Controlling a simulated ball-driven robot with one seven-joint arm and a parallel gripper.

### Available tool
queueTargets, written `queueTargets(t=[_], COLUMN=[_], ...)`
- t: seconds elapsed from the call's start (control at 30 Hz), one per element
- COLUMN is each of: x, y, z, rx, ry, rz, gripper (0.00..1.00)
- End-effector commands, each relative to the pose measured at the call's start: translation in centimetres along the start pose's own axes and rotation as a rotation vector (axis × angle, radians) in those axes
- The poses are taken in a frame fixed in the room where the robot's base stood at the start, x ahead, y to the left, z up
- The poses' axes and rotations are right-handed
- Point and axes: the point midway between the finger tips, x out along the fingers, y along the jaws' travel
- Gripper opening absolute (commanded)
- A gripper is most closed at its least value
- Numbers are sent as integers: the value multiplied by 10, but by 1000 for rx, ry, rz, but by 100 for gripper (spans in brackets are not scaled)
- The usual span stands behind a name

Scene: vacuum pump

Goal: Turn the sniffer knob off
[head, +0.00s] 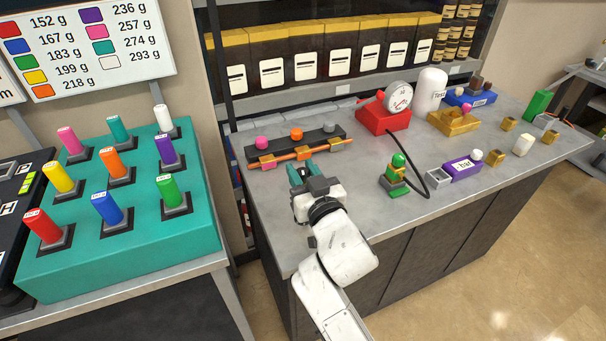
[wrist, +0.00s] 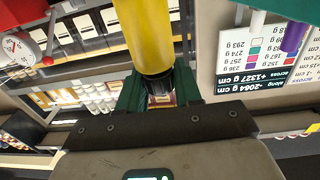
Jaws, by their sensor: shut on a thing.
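My gripper (head: 303,171) is in front of the orange pipe (head: 315,149) with small yellow blocks. In the wrist view its green fingers (wrist: 158,92) are shut on a dark ribbed knob (wrist: 158,84) at the end of a yellow cylindrical body (wrist: 145,35). In the head view the knob is hidden by the gripper. No label shows, so I cannot read whether it is the sniffer knob or how it is turned. A dark bar (head: 312,139) behind the pipe carries a pink knob (head: 261,142), an orange knob (head: 296,133) and a grey knob.
A round gauge (head: 398,95) stands on a red block (head: 375,119) to the right. A teal box (head: 130,245) with several coloured handles stands left. The front of the grey table (head: 280,238) is clear.

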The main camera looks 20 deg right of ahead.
Motion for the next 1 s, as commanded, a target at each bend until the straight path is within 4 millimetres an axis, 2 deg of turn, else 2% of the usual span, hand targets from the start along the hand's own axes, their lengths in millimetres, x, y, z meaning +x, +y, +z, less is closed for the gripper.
queueTargets(t=[0.2,0.23,0.4,0.73,0.87,1.0], x=[0,0,0,-5,-22,-49], y=[-1,-1,-1,-1,-1,-1], z=[2,2,1,1,2,3], rx=[2,2,1,1,1,2], ry=[-5,-5,-3,-2,-3,-3], rz=[-3,-3,-3,-2,-3,-3], gripper=[4,37,53,53,53,53])
